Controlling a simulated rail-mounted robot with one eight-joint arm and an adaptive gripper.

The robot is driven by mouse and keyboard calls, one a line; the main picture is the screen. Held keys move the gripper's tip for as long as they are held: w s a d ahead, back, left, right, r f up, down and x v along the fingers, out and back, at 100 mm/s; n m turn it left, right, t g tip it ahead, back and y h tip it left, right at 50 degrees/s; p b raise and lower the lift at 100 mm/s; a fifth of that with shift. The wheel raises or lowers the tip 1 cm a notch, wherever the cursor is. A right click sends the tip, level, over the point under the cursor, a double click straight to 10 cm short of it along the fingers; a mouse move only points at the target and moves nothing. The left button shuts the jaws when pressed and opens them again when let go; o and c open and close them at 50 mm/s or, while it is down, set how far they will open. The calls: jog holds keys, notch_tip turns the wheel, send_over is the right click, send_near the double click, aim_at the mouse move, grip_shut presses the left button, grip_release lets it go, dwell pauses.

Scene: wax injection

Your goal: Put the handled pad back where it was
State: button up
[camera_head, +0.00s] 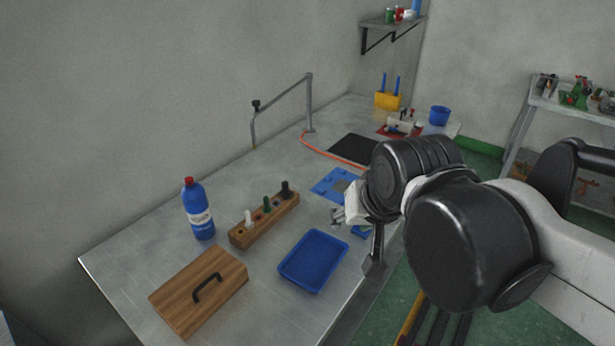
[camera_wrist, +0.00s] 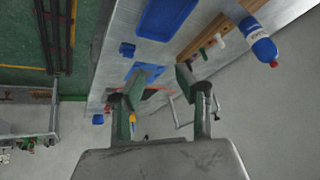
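A wooden pad with a black arched handle (camera_head: 180,308) lies flat on the near left of the metal table. I see no other piece with such a handle. My gripper (camera_head: 338,216) is over the table, right of the blue tray and well away from the wooden pad. In the wrist view my gripper (camera_wrist: 152,86) has its two fingers spread apart with nothing between them. The wooden pad is not visible in the wrist view.
A blue tray (camera_head: 289,271), a wooden rack (camera_head: 240,237) with several pegs and a blue bottle (camera_head: 199,216) stand near the pad. A blue mat (camera_head: 325,187), black mat (camera_head: 352,149) and orange hose (camera_head: 320,152) lie farther back. A small blue piece (camera_head: 357,231) is beside my gripper.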

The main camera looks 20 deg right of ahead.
jog(key=n, duration=0.1)
jog(key=s+n, duration=0.1)
jog(key=s+a+n, duration=0.1)
jog(key=shift+s+f+t, duration=0.1)
jog(key=shift+f+t, duration=0.15)
jog(key=shift+t, duration=0.15)
notch_tip(320, 180, down, 3)
jog(key=b, duration=0.3)
jog(key=shift+f, duration=0.15)
